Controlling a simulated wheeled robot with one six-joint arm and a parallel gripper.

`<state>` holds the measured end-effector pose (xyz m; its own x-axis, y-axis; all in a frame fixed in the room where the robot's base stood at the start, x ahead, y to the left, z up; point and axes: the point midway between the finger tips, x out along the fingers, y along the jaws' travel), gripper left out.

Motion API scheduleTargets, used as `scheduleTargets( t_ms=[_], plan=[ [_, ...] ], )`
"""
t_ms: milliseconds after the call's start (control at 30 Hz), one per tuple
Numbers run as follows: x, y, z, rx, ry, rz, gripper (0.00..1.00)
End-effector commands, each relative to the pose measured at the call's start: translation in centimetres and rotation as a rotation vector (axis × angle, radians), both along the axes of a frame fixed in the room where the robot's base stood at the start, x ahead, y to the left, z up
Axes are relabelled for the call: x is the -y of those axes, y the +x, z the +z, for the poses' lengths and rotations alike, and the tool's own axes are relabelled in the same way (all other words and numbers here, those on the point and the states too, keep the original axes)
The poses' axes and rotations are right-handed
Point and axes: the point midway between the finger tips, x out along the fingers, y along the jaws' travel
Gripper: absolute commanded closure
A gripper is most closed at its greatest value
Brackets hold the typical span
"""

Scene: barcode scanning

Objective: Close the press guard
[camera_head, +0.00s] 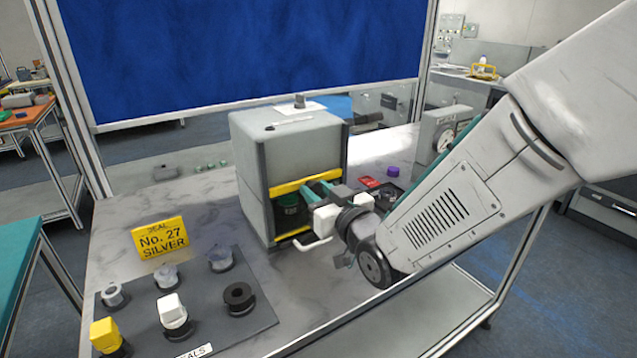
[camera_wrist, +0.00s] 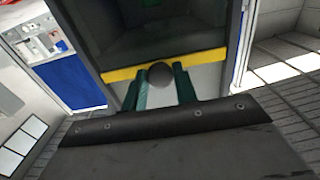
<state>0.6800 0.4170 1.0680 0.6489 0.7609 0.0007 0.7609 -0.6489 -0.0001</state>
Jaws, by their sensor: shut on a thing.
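The press (camera_head: 295,150) is a grey box on the marbled bench. Its front has a yellow bar (camera_head: 290,188) above an opening, and a second yellow strip (camera_head: 290,236) runs along the bottom. A green object (camera_head: 288,208) shows inside the opening. My gripper (camera_head: 318,187) reaches the upper yellow bar from the right. In the wrist view its green fingers (camera_wrist: 163,88) are shut on a dark round knob (camera_wrist: 160,73) at the yellow bar (camera_wrist: 123,73). The gripper hides part of the press front.
A dark mat (camera_head: 255,318) with several seal pieces lies at the front left, beside a yellow sign (camera_head: 161,239) reading "No. 27 SILVER". A red item (camera_head: 369,182) and a purple one (camera_head: 392,171) sit right of the press. A dial gauge (camera_head: 443,138) stands behind my arm.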

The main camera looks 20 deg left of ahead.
Motion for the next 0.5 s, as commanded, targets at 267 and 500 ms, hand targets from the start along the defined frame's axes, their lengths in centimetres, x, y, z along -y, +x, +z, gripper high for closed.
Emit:
scheduleTargets(
  t_ms=[267, 500],
  plan=[
    [0.07, -0.04, -1.26, -0.003, -0.004, -0.001, 1.0],
    [0.07, -0.04, -1.26, -0.004, -0.005, -0.001, 0.5]
  ],
)
